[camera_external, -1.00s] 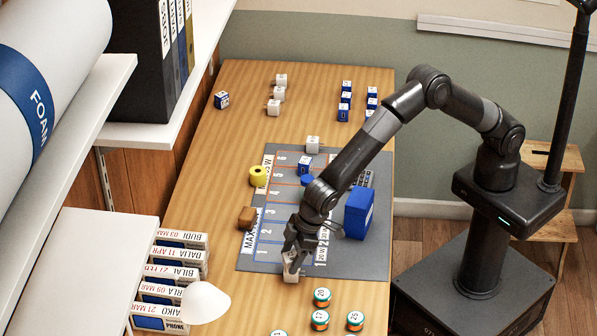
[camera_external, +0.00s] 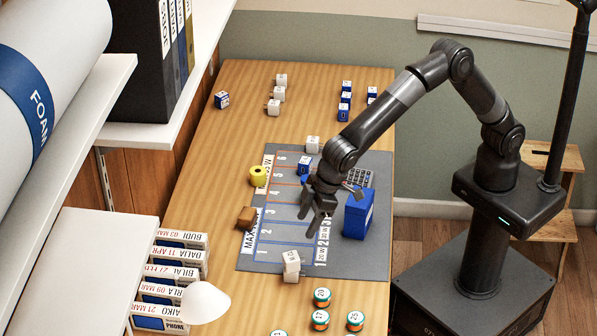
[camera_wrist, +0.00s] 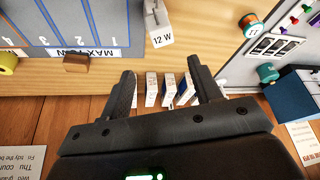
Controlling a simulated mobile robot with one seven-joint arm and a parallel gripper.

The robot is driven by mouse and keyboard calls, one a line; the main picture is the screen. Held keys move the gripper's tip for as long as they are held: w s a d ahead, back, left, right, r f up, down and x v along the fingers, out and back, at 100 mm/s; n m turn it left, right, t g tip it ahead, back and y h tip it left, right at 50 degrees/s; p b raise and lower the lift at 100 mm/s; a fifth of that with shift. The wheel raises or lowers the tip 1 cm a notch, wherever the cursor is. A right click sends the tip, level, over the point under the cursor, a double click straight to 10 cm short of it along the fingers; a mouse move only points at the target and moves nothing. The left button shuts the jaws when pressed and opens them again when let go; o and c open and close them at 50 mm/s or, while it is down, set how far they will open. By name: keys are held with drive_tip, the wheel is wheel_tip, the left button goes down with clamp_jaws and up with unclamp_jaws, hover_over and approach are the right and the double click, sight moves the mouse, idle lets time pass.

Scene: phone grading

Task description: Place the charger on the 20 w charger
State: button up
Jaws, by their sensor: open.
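A white charger block (camera_external: 291,261) sits at the mat's front edge on what looks like a second white block (camera_external: 291,277) beneath it; the seam between them is hard to make out. In the wrist view a white charger (camera_wrist: 158,34) marked "12 W" shows ahead of my fingertips. I cannot read a 20 W label on either block. My gripper (camera_external: 319,215) is open and empty, raised above the mat, behind and to the right of the white blocks and apart from them. Its spread fingers also show in the wrist view (camera_wrist: 161,80).
The grey mat (camera_external: 270,258) carries numbered lanes. Green-orange jars (camera_external: 320,319) stand at the front. More white chargers (camera_external: 273,107) and blue ones (camera_external: 344,112) stand at the back.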

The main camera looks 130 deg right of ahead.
drive_tip(key=s+a+r+n, duration=0.1)
drive_tip(key=s+a+r, duration=0.2)
drive_tip(key=s+r, duration=0.7)
drive_tip(key=s+a+r+n, duration=0.1)
drive_tip(key=s+a+r, duration=0.35)
drive_tip(key=s, duration=0.85)
drive_tip(key=s+a+f+n+t+y, duration=0.1)
drive_tip(key=s+n, duration=0.1)
drive_tip(key=s, duration=2.2)
drive_tip(key=shift+f+y, duration=0.4)
